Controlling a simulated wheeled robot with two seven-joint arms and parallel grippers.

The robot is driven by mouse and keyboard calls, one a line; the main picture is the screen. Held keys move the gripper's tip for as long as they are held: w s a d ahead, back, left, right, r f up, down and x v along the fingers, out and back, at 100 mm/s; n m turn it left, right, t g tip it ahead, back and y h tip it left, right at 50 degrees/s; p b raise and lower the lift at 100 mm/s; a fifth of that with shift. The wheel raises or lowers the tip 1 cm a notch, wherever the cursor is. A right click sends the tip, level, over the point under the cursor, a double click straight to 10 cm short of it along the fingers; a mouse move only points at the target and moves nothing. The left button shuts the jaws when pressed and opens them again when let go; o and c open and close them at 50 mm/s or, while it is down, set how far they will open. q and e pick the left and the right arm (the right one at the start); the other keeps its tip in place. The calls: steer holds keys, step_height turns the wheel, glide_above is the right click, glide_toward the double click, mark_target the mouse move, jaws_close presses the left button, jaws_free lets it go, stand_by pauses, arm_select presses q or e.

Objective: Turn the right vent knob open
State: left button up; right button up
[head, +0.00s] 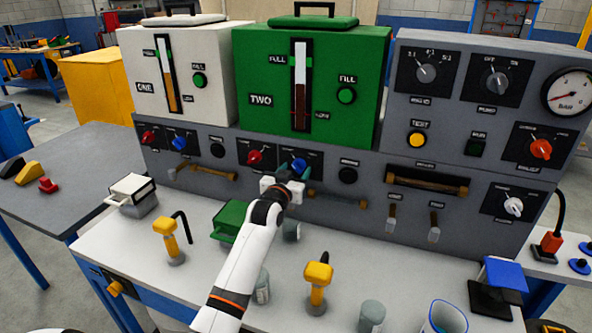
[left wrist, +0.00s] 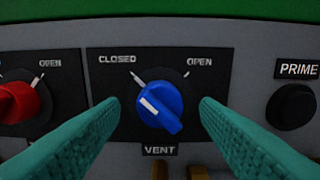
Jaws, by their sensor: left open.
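The right vent knob (left wrist: 165,106) is blue and sits below the green tank marked TWO, on a black plate labelled VENT with CLOSED at upper left and OPEN at upper right. Its white mark points up-left, toward CLOSED. In the head view the knob (head: 299,165) is partly covered by my gripper. My left gripper (head: 286,178) is open in front of the panel. In the left wrist view its two teal fingers (left wrist: 159,104) stand to the left and right of the knob, with gaps visible on both sides. My right gripper is not in view.
A red knob (left wrist: 18,102) is left of the vent plate and a black PRIME button (left wrist: 292,106) is right of it. A brown handle (head: 337,199) runs below. Yellow-topped taps (head: 317,275) and a green box (head: 229,220) stand on the bench below.

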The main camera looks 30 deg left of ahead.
arm_select(q)
steer(key=shift+w+a, duration=0.15)
steer(key=shift+w, duration=0.45)
steer(key=shift+c, duration=0.6)
steer(key=c, duration=0.9)
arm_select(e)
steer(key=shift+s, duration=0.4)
